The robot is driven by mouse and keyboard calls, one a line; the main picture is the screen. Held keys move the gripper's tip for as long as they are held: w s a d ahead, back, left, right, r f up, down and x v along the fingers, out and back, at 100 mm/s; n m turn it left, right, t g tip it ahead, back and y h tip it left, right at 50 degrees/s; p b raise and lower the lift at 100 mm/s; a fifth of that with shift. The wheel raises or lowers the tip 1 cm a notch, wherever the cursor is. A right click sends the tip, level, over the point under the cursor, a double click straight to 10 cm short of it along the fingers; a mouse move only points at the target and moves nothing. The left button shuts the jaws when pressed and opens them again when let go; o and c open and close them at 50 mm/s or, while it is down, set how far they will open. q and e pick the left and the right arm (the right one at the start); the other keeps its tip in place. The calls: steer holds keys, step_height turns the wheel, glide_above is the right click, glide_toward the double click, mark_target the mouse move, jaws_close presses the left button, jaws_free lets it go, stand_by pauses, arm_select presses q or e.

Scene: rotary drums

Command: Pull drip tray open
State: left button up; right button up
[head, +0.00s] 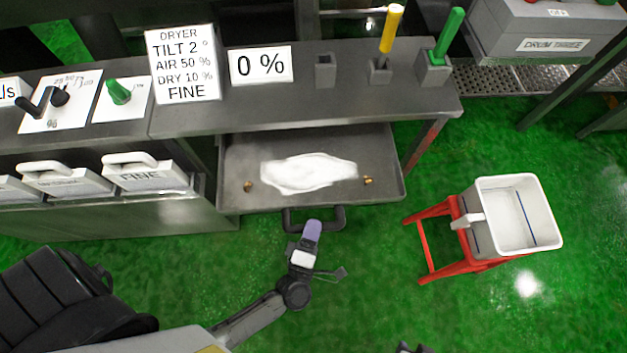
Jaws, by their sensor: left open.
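The drip tray (383,190) is a dark grey shallow drawer below the bench top, showing well out in front of it. A white patch of material (308,172) and two small brass-coloured bits lie in it. Its dark bar handle (338,219) is on the front edge. My left gripper (312,231) is open at the handle, with a purple finger pad over or beside the bar. I cannot tell whether it touches the bar or has it between the fingers. Only a small dark part shows at the bottom edge; my right gripper is not discernible.
A red stand with a white bin (548,228) stands on the green floor to the right. The bench (290,113) bears dryer signs and green and yellow levers. Labelled white-handled bins (145,178) are at left. Floor in front of the tray is clear except for my arm.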

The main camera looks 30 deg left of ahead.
arm_select(q)
steer(key=v, duration=1.3)
steer(key=shift+s+p, duration=0.15)
steer(key=shift+p, duration=0.25)
steer(key=s+d+f+m+g+h, duration=0.1)
steer(key=d+f+m+g+h, duration=0.3)
steer(key=d+m+g+h, duration=0.25)
steer(key=d+f+m+g+h, duration=0.3)
steer(key=d+m+h, duration=0.35)
steer(key=m, duration=0.35)
steer(key=s+a+r+m+g+y+p, duration=0.1)
steer(key=s+a+r+m+g+y, duration=0.2)
steer(key=a, duration=0.4)
steer(key=a+r+m+g+y+p, duration=0.1)
steer(key=a+r+m+g, duration=0.25)
steer(key=a+g, duration=0.3)
steer(key=w+a+r+t+y+p, duration=0.2)
steer(key=a+r+p, duration=0.1)
steer(key=a+r, duration=0.35)
steer(key=w+a+r+t+y+p, duration=0.1)
steer(key=w+a+r+p, duration=0.2)
steer(key=a+r, duration=0.4)
step_height(320, 180, up, 37)
steer(key=d+p, duration=0.1)
steer(key=p, duration=3.5)
steer(key=shift+d+n+p, duration=0.15)
steer(key=shift+n+p, duration=0.15)
